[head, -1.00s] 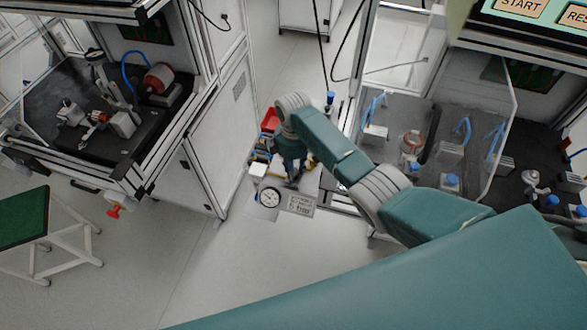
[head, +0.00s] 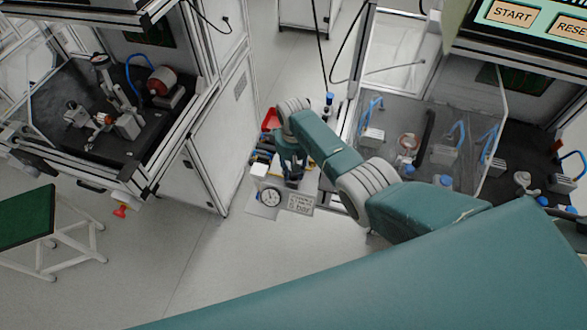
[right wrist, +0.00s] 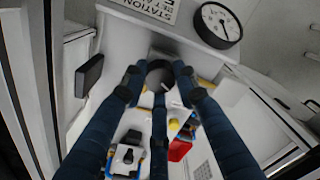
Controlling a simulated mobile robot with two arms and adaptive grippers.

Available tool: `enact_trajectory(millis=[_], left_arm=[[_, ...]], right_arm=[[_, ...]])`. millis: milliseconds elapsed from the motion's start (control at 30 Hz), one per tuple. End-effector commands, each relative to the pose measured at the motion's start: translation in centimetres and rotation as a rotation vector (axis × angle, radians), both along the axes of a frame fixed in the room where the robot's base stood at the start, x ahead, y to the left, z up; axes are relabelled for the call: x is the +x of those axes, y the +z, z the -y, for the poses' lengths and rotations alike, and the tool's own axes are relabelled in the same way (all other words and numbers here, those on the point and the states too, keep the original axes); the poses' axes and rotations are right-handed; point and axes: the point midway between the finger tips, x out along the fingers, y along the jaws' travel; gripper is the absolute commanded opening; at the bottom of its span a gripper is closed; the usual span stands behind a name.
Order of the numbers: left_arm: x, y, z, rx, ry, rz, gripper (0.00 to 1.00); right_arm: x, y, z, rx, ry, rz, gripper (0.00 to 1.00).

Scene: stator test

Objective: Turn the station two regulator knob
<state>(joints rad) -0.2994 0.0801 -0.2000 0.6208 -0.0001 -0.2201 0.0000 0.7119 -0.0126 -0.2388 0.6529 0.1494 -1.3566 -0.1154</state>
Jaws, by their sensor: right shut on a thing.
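The regulator knob (right wrist: 157,73) is a dark round cap in the right wrist view, by the pale panel. My right gripper (right wrist: 159,84) has its dark fingers closed around it from several sides. In the head view the right gripper (head: 291,172) points down behind the gauge, and the knob is hidden there. The round pressure gauge (head: 270,197) has a white dial and black rim; it also shows in the right wrist view (right wrist: 218,25). Beside it is a station label (head: 300,204), partly cut off in the wrist view (right wrist: 154,7). My left gripper is out of view.
A red bin (head: 271,119) and small parts lie near the right gripper. The floor between is clear.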

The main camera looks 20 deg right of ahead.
Motion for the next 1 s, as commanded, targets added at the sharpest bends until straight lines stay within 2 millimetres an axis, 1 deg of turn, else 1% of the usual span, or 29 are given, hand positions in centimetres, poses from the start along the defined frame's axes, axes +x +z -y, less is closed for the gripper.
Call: enact_trajectory(millis=[33, 300, 800, 833, 900, 933, 1000], left_arm=[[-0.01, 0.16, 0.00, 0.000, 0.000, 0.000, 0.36], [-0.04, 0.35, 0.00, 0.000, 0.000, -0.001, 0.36], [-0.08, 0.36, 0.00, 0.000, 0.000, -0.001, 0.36], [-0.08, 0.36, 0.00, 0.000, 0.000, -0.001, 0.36], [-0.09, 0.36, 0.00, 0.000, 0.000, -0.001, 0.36], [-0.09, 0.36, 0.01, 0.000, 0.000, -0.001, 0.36], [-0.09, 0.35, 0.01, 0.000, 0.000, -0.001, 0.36]], right_arm=[[0.31, 0.33, -0.20, 0.004, -0.021, 0.007, 0.03], [0.38, 0.29, -0.14, 0.002, -0.105, 0.010, 0.03], [0.47, 0.33, -0.09, 0.002, -0.120, 0.012, 0.03], [0.47, 0.33, -0.09, 0.002, -0.120, 0.012, 0.31], [0.47, 0.34, -0.08, 0.002, -0.120, 0.011, 0.45], [0.45, 0.32, -0.07, 0.002, -0.120, 0.011, 0.48], [0.36, 0.25, -0.06, 0.002, -0.120, 0.009, 0.48]])
